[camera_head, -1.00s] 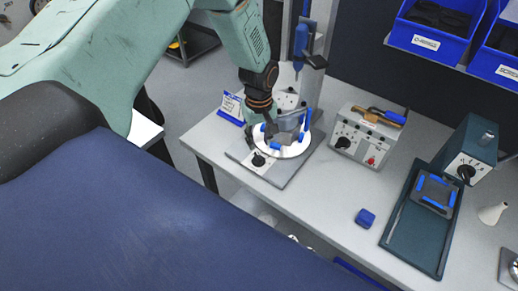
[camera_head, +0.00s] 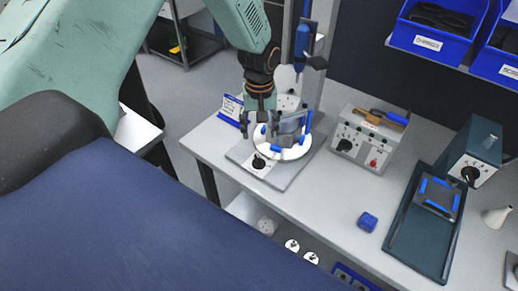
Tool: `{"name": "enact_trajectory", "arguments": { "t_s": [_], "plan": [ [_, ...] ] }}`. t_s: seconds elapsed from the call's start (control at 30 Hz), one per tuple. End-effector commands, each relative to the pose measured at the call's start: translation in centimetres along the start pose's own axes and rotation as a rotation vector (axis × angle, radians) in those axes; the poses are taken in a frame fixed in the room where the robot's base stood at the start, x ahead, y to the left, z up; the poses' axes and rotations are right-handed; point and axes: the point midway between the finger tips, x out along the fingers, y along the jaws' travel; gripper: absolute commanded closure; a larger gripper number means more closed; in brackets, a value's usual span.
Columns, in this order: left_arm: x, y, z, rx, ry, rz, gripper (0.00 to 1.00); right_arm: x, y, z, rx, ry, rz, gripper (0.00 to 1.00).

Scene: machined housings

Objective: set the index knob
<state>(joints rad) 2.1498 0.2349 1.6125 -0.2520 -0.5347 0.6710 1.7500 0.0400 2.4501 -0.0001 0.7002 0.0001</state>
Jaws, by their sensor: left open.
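A black knob (camera_head: 258,163) sits on the white front panel of the fixture base (camera_head: 290,175). Other black knobs show on the grey control box (camera_head: 344,145) and on the dark teal box (camera_head: 470,174); no readable label tells which one is the index knob. My left gripper (camera_head: 259,133) is open and points down over the fixture, a little behind and above its front knob. Its fingers look apart from that knob. A grey housing with blue clamps (camera_head: 290,128) sits on the round white plate (camera_head: 297,152), partly hidden by the gripper. My right gripper is out of view.
A blue-and-white sign (camera_head: 231,108) stands left of the fixture. A column (camera_head: 310,85) with a blue screwdriver rises behind it. The bench's front middle is clear.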

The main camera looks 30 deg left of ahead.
Motion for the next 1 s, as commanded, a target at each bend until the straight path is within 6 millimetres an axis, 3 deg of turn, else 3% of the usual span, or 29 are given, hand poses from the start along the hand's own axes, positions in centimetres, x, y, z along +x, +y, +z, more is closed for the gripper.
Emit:
{"name": "enact_trajectory", "arguments": {
  "t_s": [0.03,0.1,0.53,0.77,1.0],
  "plan": [
    [1.0,0.0,0.0,0.094,0.000,0.000,0.36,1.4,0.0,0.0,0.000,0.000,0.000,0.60],
    [1.5,0.0,0.0,0.243,-0.001,0.001,0.36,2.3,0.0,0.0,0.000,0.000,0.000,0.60],
    [3.4,-0.2,-0.1,1.091,-0.003,0.000,0.36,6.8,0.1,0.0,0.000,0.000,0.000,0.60],
    [3.6,-0.2,-0.1,1.251,-0.005,0.000,0.36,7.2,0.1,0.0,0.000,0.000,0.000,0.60],
    [6.6,-0.3,0.0,1.255,-0.008,0.000,0.36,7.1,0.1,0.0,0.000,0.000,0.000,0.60]
  ]
}}
